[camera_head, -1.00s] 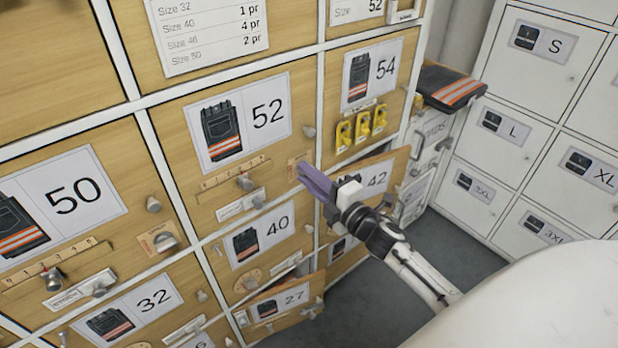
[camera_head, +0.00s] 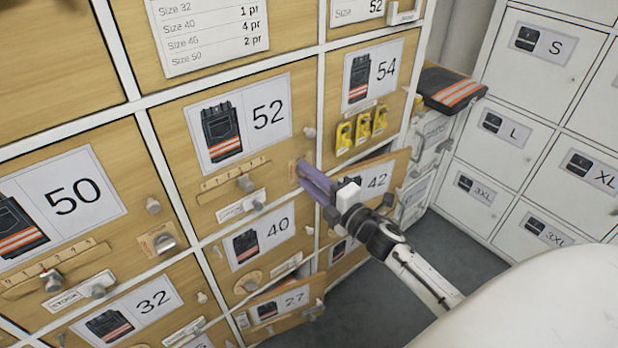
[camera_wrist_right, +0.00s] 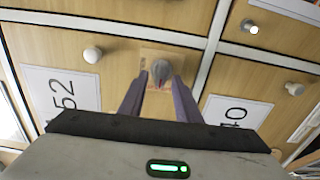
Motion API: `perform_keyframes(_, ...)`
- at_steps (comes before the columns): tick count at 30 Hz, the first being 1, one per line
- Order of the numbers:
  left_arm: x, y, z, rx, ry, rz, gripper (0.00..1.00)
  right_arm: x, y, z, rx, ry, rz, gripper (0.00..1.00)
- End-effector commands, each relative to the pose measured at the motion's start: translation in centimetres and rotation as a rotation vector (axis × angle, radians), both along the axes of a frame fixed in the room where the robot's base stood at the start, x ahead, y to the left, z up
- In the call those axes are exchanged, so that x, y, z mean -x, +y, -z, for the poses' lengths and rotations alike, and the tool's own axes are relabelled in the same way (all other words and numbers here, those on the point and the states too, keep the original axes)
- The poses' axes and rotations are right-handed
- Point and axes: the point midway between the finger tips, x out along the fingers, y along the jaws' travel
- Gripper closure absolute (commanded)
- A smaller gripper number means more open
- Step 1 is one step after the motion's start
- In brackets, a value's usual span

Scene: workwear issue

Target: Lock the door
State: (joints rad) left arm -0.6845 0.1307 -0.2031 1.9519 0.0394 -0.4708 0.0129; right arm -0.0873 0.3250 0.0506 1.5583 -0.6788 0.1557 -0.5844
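The door marked 52 (camera_head: 160,150) looks shut in its frame. A grey turn knob (camera_wrist_right: 160,72) on a small wooden plate sits at that door's lower edge side, between the 52 and 40 labels in the right wrist view. My right gripper (camera_head: 302,172) has purple fingers pointing at this plate in the head view. In the right wrist view the fingers (camera_wrist_right: 158,88) are apart, one on each side of the knob, with visible gaps; contact cannot be told. The fingers hide the knob in the head view. My left gripper is not in view.
The door marked 42 (camera_head: 400,163) stands ajar behind my right gripper, and the door marked 27 (camera_head: 318,290) is also ajar below. Yellow padlocks (camera_head: 362,128) hang on door 54. A folded dark garment (camera_head: 450,88) lies at right. Grey floor is clear.

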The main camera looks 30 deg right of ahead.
Motion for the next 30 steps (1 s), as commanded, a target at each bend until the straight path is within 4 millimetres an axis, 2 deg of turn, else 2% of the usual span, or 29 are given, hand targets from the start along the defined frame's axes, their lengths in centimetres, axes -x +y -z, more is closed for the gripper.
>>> perform_keyframes(4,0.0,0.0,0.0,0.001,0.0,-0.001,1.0,0.3,-0.1,0.1,-0.001,0.001,0.001,0.7)
perform_keyframes(7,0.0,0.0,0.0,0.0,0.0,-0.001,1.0,1.4,-0.1,0.2,-0.001,0.002,0.001,0.7)
perform_keyframes(15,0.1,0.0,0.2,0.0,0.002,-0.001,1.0,6.5,-0.5,0.2,-0.001,0.004,0.001,0.7)
perform_keyframes(21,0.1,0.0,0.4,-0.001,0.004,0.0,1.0,9.4,-0.7,0.2,-0.001,0.002,0.001,0.7)
perform_keyframes(30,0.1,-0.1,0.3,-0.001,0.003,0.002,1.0,10.3,-0.8,0.0,0.0,0.0,0.0,0.7)
